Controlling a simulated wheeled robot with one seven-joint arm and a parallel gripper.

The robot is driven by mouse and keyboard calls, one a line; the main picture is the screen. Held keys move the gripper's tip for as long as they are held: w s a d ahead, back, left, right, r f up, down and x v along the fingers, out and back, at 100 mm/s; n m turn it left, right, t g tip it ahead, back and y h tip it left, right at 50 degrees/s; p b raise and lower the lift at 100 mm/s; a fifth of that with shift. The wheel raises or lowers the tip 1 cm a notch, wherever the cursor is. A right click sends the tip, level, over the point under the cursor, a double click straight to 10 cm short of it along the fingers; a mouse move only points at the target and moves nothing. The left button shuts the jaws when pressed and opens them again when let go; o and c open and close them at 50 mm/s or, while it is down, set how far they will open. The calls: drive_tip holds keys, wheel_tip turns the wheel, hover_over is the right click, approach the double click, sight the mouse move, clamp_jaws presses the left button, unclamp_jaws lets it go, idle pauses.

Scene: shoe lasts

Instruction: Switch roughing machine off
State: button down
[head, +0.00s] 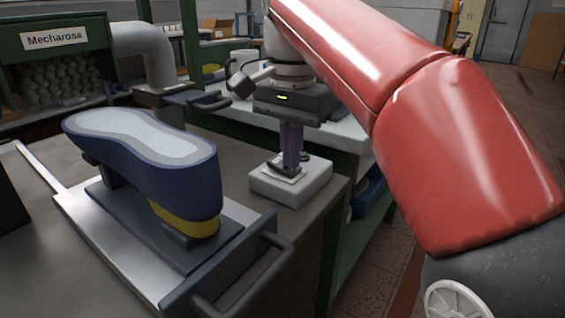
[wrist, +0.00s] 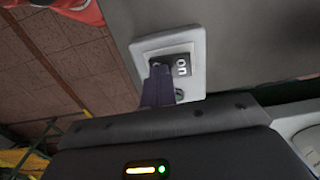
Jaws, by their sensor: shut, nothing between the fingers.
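A pale switch box (head: 290,185) sits on the right corner of the grey bench. It also shows in the wrist view (wrist: 195,43), with a dark rocker switch (wrist: 183,64) marked "On". A small green spot shows beside my fingers, partly hidden. My gripper (head: 289,168) is shut and empty, pointing down with its purple fingers at the switch. In the wrist view its fingertips (wrist: 159,70) cover one side of the rocker; I cannot tell whether they press it. A green machine housing (head: 93,30) labelled "Mecharosa" stands at the back left, with a grey duct (head: 145,45).
A blue shoe last (head: 150,150) with a pale sole faces up on a dark stand on a metal tray (head: 130,238) at left. The tray has a dark handle (head: 262,275) in front. Another dark handle juts out behind the last. Floor is open at right.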

drive_tip(key=shift+r, duration=0.15)
wheel_tip(320, 180, up, 5)
drive_tip(key=p, duration=0.5)
drive_tip(key=shift+p, duration=0.3)
drive_tip(key=shift+r, duration=0.85)
